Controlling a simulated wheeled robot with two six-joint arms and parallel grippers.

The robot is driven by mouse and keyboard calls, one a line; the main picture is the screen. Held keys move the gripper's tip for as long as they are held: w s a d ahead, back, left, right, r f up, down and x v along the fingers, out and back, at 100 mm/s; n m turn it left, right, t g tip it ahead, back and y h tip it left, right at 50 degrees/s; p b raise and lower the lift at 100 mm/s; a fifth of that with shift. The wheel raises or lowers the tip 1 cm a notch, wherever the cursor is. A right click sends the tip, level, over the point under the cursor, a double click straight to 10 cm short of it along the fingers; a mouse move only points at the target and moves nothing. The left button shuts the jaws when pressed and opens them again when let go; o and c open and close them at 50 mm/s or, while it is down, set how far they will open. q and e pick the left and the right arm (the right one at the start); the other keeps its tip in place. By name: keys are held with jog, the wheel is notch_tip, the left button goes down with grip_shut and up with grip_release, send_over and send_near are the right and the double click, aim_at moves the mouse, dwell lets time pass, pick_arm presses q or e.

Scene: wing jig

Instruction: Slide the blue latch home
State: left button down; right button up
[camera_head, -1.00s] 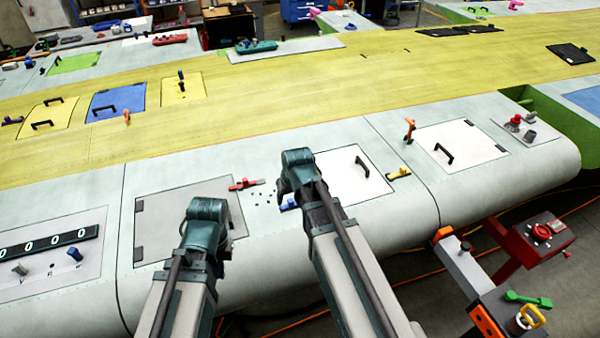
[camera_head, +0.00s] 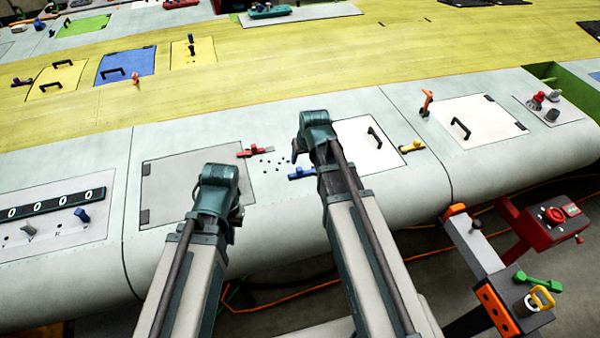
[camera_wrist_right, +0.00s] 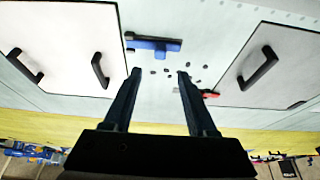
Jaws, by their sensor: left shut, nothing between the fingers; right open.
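The blue latch (camera_head: 302,173) lies on the grey wing skin by the left edge of the white panel (camera_head: 365,146). In the right wrist view, the blue latch (camera_wrist_right: 155,45) shows just beyond the fingertips, with a dark piece at its left end. My right gripper (camera_wrist_right: 158,74) is open and empty, its two fingers apart and pointing toward the latch. In the head view my right gripper (camera_head: 300,150) is above and slightly left of the latch, apart from it as far as I can tell. My left gripper (camera_head: 233,212) is shut and empty over the grey panel; its fingertips are mostly hidden.
A red latch (camera_head: 255,152) sits by the grey panel (camera_head: 180,185), with several small dark dots between it and the blue latch. A yellow latch (camera_head: 412,146) is right of the white panel. Black handles (camera_head: 375,138) stand up from the panels.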

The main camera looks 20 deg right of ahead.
aim_at(299, 168)
jog(key=b+x, duration=0.7)
jog(key=x, duration=0.1)
jog(key=shift+w+f, duration=0.1)
jog(key=shift+f, duration=0.25)
grip_shut()
dwell(1.0)
